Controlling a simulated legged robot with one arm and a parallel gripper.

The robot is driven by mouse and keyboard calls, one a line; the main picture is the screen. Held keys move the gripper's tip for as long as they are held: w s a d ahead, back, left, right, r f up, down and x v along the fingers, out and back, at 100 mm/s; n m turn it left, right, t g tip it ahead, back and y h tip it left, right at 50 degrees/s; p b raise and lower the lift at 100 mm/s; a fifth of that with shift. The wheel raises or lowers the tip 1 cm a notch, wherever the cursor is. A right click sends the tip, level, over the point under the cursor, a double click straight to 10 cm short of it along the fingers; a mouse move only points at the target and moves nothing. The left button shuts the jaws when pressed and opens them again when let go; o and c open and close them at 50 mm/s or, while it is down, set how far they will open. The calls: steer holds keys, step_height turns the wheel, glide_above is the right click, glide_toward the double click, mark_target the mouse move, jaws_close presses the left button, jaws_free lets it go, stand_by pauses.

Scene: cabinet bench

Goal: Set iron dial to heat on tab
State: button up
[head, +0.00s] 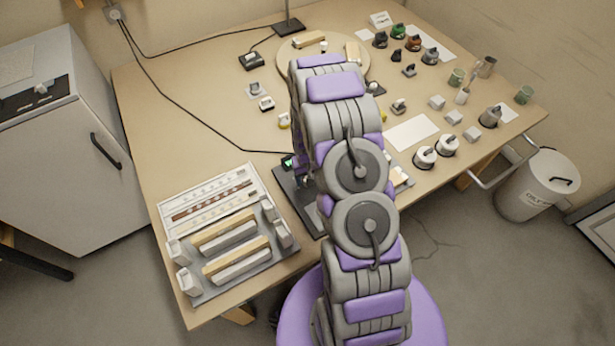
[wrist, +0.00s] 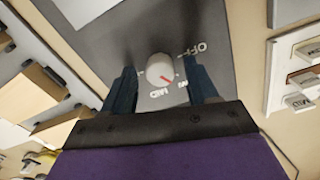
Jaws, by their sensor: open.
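The dial (wrist: 160,69) is a round pale knob with a red pointer mark, set on a dark grey panel (wrist: 105,40) in the wrist view. Its pointer faces the lower right of the picture, between the printed MID and a partly covered label. OFF is printed at the upper right. My gripper (wrist: 160,78) is open, with one dark finger on each side of the knob. I cannot tell whether the fingers touch it. In the head view, the dark station (head: 300,205) with a small green light stands at the bench's front edge, and my arm hides the dial and gripper.
A tray with labelled strips and wooden blocks (head: 245,280) lies left of the station. White labelled pieces (wrist: 303,50) show at the right of the wrist view. A round wooden board (head: 290,68) and several small parts stand farther back. Cups and a white sheet (head: 411,133) are right.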

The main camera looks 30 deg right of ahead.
step_height(320, 180, up, 17)
steer(key=p, duration=0.2)
steer(key=shift+p, duration=0.3)
steer(key=shift+r, duration=0.1)
stand_by(0.3)
steer(key=s+a+r+n, duration=0.1)
steer(key=s+a+r, duration=0.45)
steer(key=r, duration=0.25)
steer(key=s+a+r, duration=0.4)
steer(key=s+r, duration=0.3)
steer(key=r, duration=0.1)
steer(key=s+a+r+g, duration=0.1)
steer(key=s+a+r, duration=0.1)
steer(key=s, duration=0.8)
steer(key=s+a+r+n, duration=0.1)
steer(key=s+a+r, duration=0.1)
steer(key=s+r, duration=0.3)
steer(key=s, duration=0.4)
steer(key=shift+s+a+n+g, duration=0.3)
steer(key=shift+s+a+g, duration=0.05)
steer(key=shift+a+g, duration=0.05)
